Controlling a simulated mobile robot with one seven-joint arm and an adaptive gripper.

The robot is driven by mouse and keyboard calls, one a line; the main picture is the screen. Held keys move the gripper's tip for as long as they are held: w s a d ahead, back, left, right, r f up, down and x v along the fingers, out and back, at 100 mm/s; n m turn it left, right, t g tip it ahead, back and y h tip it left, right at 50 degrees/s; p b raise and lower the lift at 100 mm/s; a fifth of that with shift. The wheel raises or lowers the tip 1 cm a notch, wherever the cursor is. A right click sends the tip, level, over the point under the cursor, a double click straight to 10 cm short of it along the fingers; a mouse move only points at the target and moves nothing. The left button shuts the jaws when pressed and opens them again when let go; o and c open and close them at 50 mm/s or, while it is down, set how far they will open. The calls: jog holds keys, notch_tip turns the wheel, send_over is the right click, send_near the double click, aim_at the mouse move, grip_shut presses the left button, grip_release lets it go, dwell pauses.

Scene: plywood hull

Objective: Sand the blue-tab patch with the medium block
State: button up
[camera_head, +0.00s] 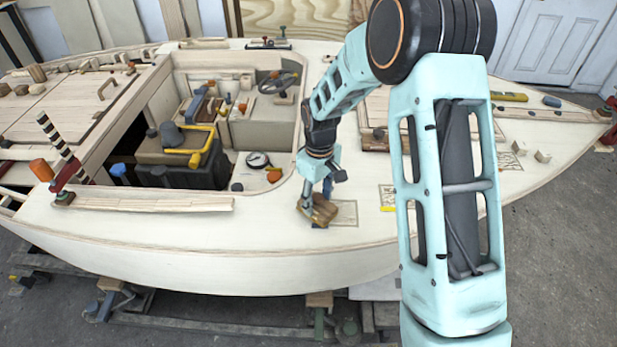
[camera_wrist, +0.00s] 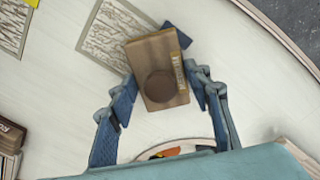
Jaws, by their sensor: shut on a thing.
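My gripper (camera_wrist: 160,84) is shut on a wooden sanding block (camera_wrist: 147,54) with a round brown knob and a small label I cannot read clearly. In the head view, the block (camera_head: 322,211) is low over the pale deck under my gripper (camera_head: 318,194). A rough, dark-framed patch (camera_wrist: 113,32) lies beside and partly under the block; it also shows in the head view (camera_head: 345,214). A blue tab (camera_wrist: 177,38) shows at the block's far edge, by this patch. I cannot tell whether the block touches the surface.
Another rough patch (camera_wrist: 12,25) with a yellow tab (camera_wrist: 33,3) lies to the left. A labelled block (camera_wrist: 8,137) stands at the wrist view's left edge. The open cockpit holds a gauge (camera_head: 258,160) and a yellow-handled tool (camera_head: 200,150). The hull's edge is close by.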

jog(key=r+p, duration=0.2)
jog(key=r, duration=0.1)
jog(key=r+p, duration=0.1)
jog(key=r, duration=0.1)
jog(key=shift+a+r, duration=0.2)
jog(key=shift+a, duration=0.1)
jog(key=shift+r+p, duration=0.8)
jog(key=shift+r, duration=0.65)
